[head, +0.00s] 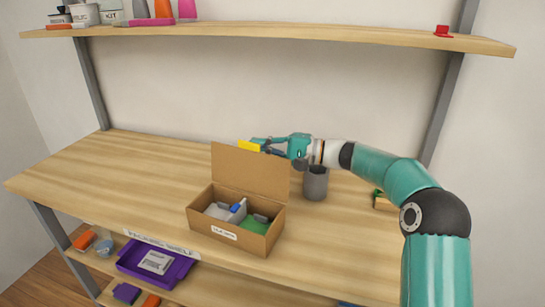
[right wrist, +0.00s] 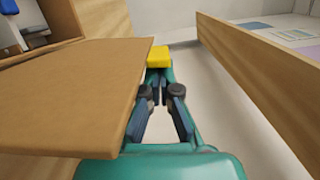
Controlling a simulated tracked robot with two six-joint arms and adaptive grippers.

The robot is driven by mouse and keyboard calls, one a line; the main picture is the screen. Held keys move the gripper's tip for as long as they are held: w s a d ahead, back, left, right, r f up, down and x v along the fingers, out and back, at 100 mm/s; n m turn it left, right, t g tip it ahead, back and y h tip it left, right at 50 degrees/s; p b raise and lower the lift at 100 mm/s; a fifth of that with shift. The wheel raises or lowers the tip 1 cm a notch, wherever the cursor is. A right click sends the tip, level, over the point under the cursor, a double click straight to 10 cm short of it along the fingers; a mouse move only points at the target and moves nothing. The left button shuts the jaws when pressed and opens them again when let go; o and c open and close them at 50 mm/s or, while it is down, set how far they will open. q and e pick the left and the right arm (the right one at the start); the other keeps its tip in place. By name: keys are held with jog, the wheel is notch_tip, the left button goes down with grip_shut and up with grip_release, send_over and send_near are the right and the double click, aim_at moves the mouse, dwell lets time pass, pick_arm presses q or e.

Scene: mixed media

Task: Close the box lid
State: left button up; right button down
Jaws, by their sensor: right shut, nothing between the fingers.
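The brown cardboard box (head: 228,237) stands on the wooden workbench with its top open. Its lid (head: 250,172) stands up roughly vertical from the back edge of the box. Inside the box are grey-white items, a blue-tipped item and something green. My right gripper (head: 260,146) is at the lid's top edge, on its far side, and is shut. A yellow piece (head: 249,146) shows at its fingertips. In the right wrist view, the lid (right wrist: 80,95) lies just left of the gripper (right wrist: 160,76); contact cannot be told. My left gripper is not in view.
A dark grey cup (head: 315,184) stands just right of the box, below my right forearm. A small wooden item with green (head: 383,201) lies farther right. An upper shelf (head: 270,37) spans the back. The left of the workbench (head: 120,175) is clear.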

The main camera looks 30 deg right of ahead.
jog(key=s+a+n+h+b, duration=0.1)
jog(key=s+a+n+b, duration=0.3)
jog(key=b, duration=0.6)
jog(key=a+n, duration=0.2)
jog(key=shift+s+a+r+n+g+b, duration=0.15)
jog(key=shift+s+n+g+b, duration=0.25)
jog(key=s+d+r+p, duration=0.2)
jog(key=s+d+r, duration=0.3)
jog(key=s+r, duration=0.1)
jog(key=shift+s+d+p, duration=0.3)
jog(key=shift+s+p, duration=0.05)
jog(key=shift+s, duration=0.55)
